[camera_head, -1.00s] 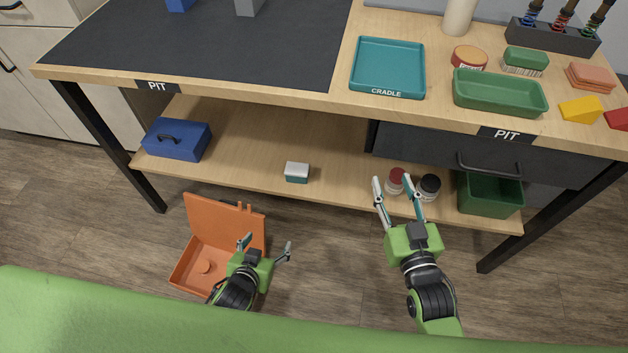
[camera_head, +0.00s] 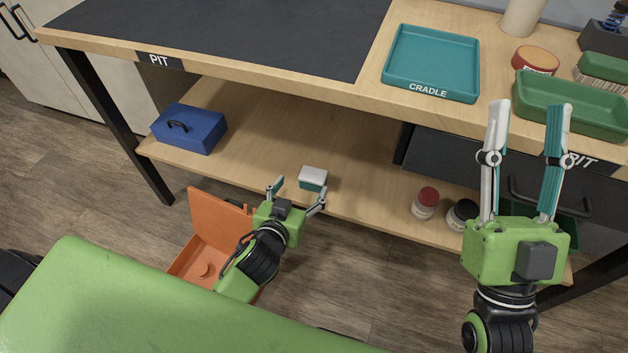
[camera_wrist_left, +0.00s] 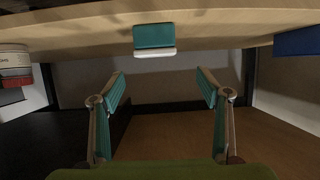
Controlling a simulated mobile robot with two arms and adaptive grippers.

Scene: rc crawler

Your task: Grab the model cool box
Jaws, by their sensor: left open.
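The model cool box (camera_head: 313,179) is a small teal box with a white lid. It stands on the lower wooden shelf near its front edge. In the left wrist view, which looks upside down, the cool box (camera_wrist_left: 154,40) is at the top middle, beyond the fingertips. My left gripper (camera_head: 298,194) is open and empty, just in front of the box, with its fingers pointing towards it; I see no contact. Its fingers also show in the left wrist view (camera_wrist_left: 160,85). My right gripper (camera_head: 526,115) is open and empty, raised in front of the drawer at the right.
A blue toolbox (camera_head: 189,129) stands on the shelf's left. Red-lidded (camera_head: 425,203) and black-lidded (camera_head: 462,214) jars stand to the right. An open orange case (camera_head: 220,222) is on the floor below. The tabletop (camera_head: 340,83) overhangs the shelf. The shelf between toolbox and cool box is clear.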

